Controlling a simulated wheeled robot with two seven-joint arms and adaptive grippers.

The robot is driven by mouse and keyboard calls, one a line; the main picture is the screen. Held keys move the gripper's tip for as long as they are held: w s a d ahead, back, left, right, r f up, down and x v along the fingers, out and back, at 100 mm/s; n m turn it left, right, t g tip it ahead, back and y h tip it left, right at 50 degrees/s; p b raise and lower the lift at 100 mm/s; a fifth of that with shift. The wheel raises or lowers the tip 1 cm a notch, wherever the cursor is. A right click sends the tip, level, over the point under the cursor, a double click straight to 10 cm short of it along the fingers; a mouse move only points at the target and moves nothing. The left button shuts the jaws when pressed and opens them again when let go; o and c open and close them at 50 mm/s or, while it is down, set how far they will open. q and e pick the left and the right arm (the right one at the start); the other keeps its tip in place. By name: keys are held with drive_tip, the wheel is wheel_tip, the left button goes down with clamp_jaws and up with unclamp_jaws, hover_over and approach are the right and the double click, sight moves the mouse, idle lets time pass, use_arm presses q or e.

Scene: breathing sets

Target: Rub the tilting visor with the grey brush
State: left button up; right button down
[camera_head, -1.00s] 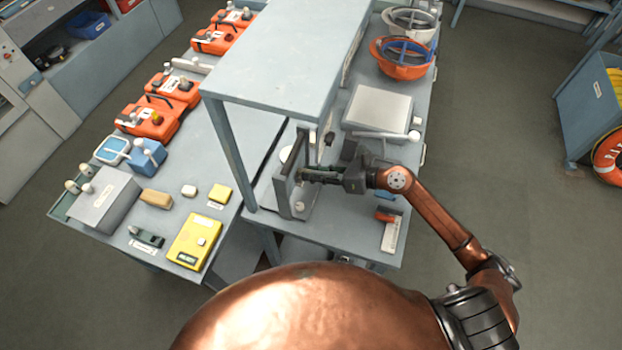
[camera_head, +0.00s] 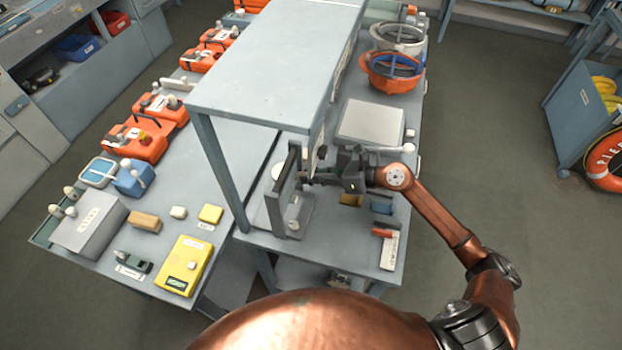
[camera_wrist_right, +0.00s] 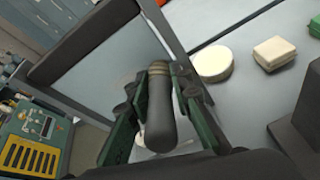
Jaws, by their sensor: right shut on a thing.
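The tilting visor (camera_head: 275,205) is a dark-framed panel standing upright on a small grey base on the bench, below the raised shelf. In the right wrist view its pane (camera_wrist_right: 110,50) fills the upper left. My right gripper (camera_head: 312,180) is just right of the visor. It is shut on the grey brush, whose dark rounded handle with tan bands (camera_wrist_right: 160,108) lies between its green-sided fingers (camera_wrist_right: 160,100). The brush head is hidden, so I cannot tell whether it touches the pane. My left gripper is not in view.
The raised shelf (camera_head: 280,60) overhangs the visor's left and back. A flat grey box (camera_head: 371,122) and helmets (camera_head: 391,70) stand behind my right gripper. A blue block (camera_head: 381,208) and a red-ended item (camera_head: 383,232) lie to its right.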

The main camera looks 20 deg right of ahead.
drive_tip(key=shift+s+a+r+p, duration=0.1)
drive_tip(key=shift+s+a+p, duration=0.6)
drive_tip(key=shift+s, duration=0.35)
drive_tip(key=shift+s+a+p, duration=0.6)
drive_tip(key=shift+s+a, duration=0.15)
drive_tip(key=shift+s, duration=0.35)
drive_tip(key=shift+s+a+r+p, duration=0.1)
drive_tip(key=shift+s+a+p, duration=0.6)
drive_tip(key=shift+s, duration=0.35)
drive_tip(key=shift+f, duration=0.15)
drive_tip(key=s+d+b, duration=0.2)
drive_tip(key=s+d, duration=0.1)
drive_tip(key=d, duration=0.2)
drive_tip(key=shift+s+b, duration=0.2)
drive_tip(key=shift+b, duration=0.1)
